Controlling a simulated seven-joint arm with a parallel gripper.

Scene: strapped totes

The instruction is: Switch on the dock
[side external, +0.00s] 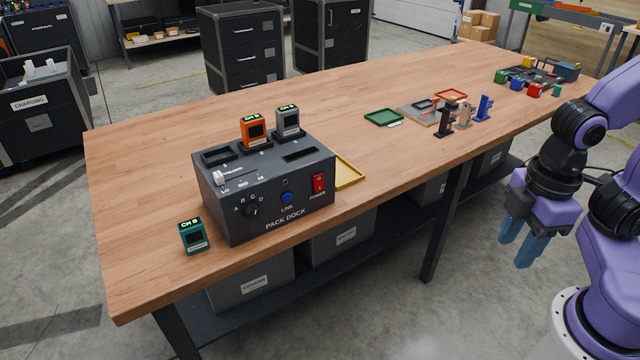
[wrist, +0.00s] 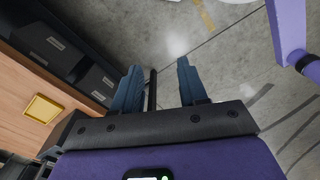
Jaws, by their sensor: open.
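The pack dock (side external: 290,222) is a dark grey box near the front left of the wooden table. My gripper (side external: 516,250) is open and empty, off the table's front edge, far right of the dock.
A yellow tray (side external: 349,171) lies right of the dock; it also shows in the wrist view (wrist: 43,108). A green tray (side external: 384,118), small stands (side external: 464,114) and coloured blocks (side external: 534,89) lie further right. Grey bins sit on the shelf below. The table's left end is mostly clear.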

